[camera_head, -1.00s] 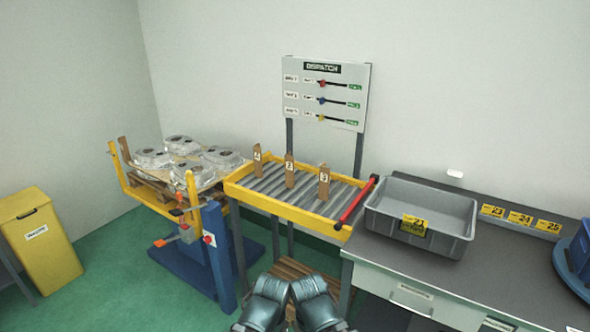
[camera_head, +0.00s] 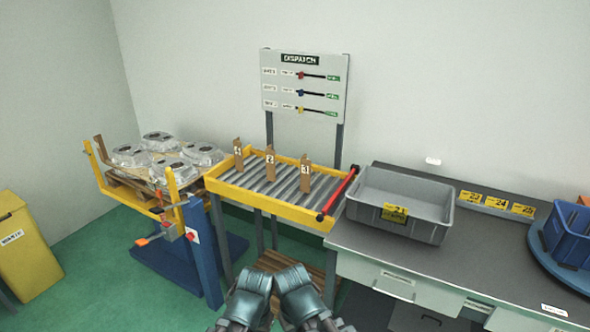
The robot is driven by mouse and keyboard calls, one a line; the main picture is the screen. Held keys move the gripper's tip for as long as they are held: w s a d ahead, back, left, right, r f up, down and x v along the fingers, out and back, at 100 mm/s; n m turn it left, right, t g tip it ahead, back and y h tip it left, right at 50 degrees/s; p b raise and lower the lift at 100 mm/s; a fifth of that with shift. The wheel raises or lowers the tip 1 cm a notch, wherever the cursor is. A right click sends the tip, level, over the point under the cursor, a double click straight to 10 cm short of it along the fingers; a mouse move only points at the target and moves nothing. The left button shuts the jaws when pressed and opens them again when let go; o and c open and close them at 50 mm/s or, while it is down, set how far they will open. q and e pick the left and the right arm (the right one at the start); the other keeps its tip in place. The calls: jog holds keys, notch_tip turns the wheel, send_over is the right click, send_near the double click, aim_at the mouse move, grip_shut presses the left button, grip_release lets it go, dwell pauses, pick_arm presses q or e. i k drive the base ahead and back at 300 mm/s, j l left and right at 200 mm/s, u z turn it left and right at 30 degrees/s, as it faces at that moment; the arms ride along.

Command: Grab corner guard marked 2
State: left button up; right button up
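The corner guard marked 2 (camera_head: 269,162) is a narrow brown upright piece with a small white label. It stands in the middle of three similar guards on the roller conveyor (camera_head: 285,213), which has a yellow frame. One guard (camera_head: 238,154) stands to its left, its label too small to read surely; the guard marked 3 (camera_head: 305,174) stands to its right. Dark teal parts of my two arms show at the bottom centre, close together and well short of the conveyor. No gripper fingers can be made out, and nothing touches the guards.
A red bar (camera_head: 338,194) closes the conveyor's right end. A grey bin (camera_head: 400,224) stands on the grey workbench (camera_head: 480,250), with a blue bin (camera_head: 570,236) farther right. A pallet (camera_head: 140,184) of castings on a lift adjoins the left. A dispatch board (camera_head: 304,86) stands behind.

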aim_at(270, 154)
jog(key=i+j+z, duration=0.75)
jog(key=j, duration=0.45)
jog(key=i+j+z, duration=0.25)
jog(key=j, duration=0.2)
jog(key=i, duration=0.05)
